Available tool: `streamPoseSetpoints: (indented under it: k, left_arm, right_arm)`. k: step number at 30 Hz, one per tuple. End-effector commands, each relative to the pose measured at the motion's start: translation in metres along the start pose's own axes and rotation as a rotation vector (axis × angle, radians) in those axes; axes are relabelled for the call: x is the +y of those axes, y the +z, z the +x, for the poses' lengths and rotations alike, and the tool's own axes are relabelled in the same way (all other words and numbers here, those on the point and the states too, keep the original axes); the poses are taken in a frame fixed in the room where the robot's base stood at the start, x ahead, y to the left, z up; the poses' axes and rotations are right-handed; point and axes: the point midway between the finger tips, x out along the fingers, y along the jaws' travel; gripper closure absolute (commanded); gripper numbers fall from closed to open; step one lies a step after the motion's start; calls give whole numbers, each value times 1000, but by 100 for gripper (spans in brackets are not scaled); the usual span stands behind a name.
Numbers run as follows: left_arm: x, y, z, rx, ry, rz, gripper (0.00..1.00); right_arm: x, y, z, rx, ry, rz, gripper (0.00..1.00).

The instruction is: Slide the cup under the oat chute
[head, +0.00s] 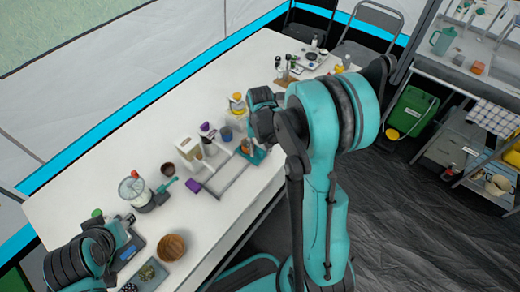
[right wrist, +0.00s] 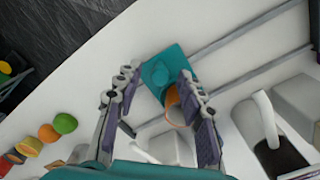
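In the right wrist view my right gripper (right wrist: 158,100) is open, its two purple-padded fingers spread on either side of a teal block (right wrist: 160,70) and an orange cup-like ring (right wrist: 176,107). The right finger partly hides the orange piece; I cannot tell if they touch. In the head view the block (head: 256,156) shows just below my right gripper (head: 256,140). A white dispenser-like stand (head: 187,151), possibly the oat chute, is to its left. My left gripper (head: 128,226) is at the lower left, its fingers unclear.
White upright parts (right wrist: 257,118) stand right of the fingers in the wrist view.

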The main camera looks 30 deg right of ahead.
Motion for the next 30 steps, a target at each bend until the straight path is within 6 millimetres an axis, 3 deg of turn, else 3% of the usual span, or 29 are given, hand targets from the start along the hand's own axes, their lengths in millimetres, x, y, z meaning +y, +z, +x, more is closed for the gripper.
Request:
streamPoseSetpoints:
  k: [2,6,17,23,30]
  left_arm:
    - [0,0,0,0,0,0,60]
    - [0,0,0,0,0,0,60]
    - [0,0,0,0,0,0,60]
    - [0,0,0,0,0,0,60]
    - [0,1,1,0,0,0,60]
  right_arm:
    - [0,0,0,0,0,0,63]
    - [0,0,0,0,0,0,100]
    - [-6,6,0,0,0,-2,100]
    - [-28,27,0,0,0,-5,100]
    - [-66,66,0,0,0,-7,100]
